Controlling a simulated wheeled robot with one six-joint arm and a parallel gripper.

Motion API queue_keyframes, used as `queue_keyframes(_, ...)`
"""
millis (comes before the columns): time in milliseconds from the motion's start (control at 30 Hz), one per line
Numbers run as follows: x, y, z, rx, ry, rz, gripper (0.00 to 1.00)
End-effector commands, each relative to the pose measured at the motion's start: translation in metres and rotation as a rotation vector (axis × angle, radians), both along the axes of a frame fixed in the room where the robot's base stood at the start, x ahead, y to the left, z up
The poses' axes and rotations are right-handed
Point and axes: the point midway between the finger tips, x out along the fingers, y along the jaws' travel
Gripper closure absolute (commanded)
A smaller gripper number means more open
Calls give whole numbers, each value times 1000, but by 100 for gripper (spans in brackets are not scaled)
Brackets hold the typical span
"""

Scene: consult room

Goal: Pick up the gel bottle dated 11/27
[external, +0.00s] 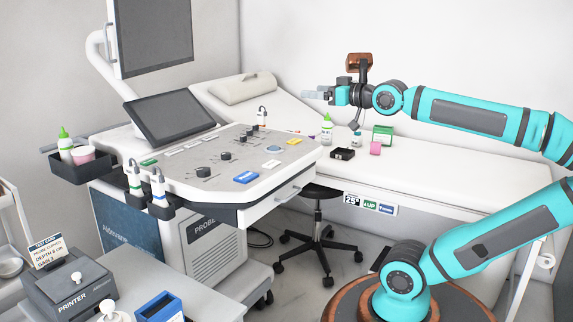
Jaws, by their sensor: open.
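One bottle with a green cap and pale body (327,130) stands upright on the exam bed, near the right end of the console. A second green-capped bottle (65,146) stands in a black side bin (82,170) at the left of the console. No date can be read on either bottle, so I cannot tell which one is dated 11/27. My gripper (317,95) is open and empty. It is in the air above the bed, points left, and appears higher than the first bottle and apart from it.
Near the bed bottle are a black box (342,154), a pink item (375,148), a green-and-white box (382,134) and a small vial (356,139). The ultrasound console (215,155) with its screens is at left. A stool (318,215) stands below. The bed's right part is clear.

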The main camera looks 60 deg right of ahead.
Motion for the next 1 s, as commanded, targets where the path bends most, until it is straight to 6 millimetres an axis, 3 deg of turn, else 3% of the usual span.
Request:
queue_keyframes(200, 3, -2, 0, -3, 7, -5, 27)
queue_keyframes(367, 25, -16, -4, -23, 71, -43, 27)
queue_keyframes(667, 94, -74, -22, -77, 283, -123, 27)
queue_keyframes(1000, 161, -156, -53, -91, 494, -137, 27)
